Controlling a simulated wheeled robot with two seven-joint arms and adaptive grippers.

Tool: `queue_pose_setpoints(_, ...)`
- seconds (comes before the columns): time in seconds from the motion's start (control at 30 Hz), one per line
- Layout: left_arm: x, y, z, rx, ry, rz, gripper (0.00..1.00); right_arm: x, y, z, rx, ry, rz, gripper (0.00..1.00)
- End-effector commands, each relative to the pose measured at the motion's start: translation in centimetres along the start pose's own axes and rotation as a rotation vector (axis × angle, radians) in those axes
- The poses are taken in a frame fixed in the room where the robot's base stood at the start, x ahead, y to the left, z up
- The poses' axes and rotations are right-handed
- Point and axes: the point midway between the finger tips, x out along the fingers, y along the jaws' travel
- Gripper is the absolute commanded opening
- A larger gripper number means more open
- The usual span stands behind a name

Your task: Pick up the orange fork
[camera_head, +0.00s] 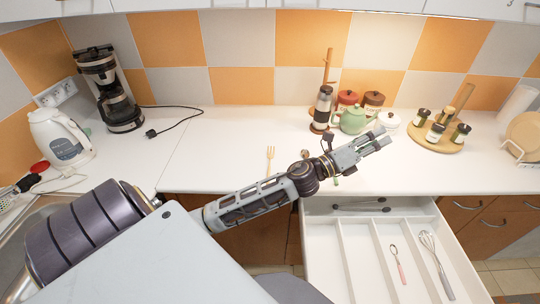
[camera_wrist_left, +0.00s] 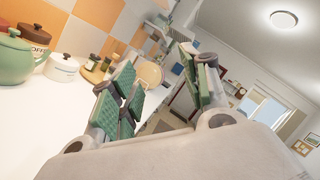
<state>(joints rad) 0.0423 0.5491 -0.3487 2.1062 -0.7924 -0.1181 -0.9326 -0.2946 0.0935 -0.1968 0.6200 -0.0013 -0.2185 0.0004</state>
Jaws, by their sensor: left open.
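The orange fork (camera_head: 270,158) lies on the white counter in the head view, left of my left forearm. My left gripper (camera_head: 381,139) is open and empty above the counter, well to the right of the fork, near the green teapot. In the left wrist view its green-padded fingers (camera_wrist_left: 160,90) stand apart with nothing between them. The fork does not show in the left wrist view. My right gripper is in neither view.
An open drawer (camera_head: 324,240) with a whisk (camera_head: 434,258) and other utensils juts out below the counter. A green teapot (camera_head: 352,119), a wooden spice tray (camera_head: 437,142), a coffee maker (camera_head: 108,88) and a kettle (camera_head: 60,138) stand on the counter. The counter around the fork is mostly clear.

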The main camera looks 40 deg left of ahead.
Motion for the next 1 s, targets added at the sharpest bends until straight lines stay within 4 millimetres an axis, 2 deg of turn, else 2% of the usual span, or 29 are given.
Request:
queue_pose_setpoints(0.2,1.2,-2.2,-1.4,0.307,0.128,-0.167,0.46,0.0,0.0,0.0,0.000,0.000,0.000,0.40)
queue_pose_setpoints(0.47,1.4,-3.1,-3.7,0.667,0.289,-0.357,0.46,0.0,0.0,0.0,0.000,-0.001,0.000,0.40)
queue_pose_setpoints(0.73,0.4,-1.6,-5.5,1.026,0.473,-0.544,0.46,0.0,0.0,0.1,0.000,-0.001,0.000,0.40)
queue_pose_setpoints(1.0,-1.6,2.1,-5.7,1.353,0.686,-0.720,0.46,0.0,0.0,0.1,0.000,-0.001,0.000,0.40)
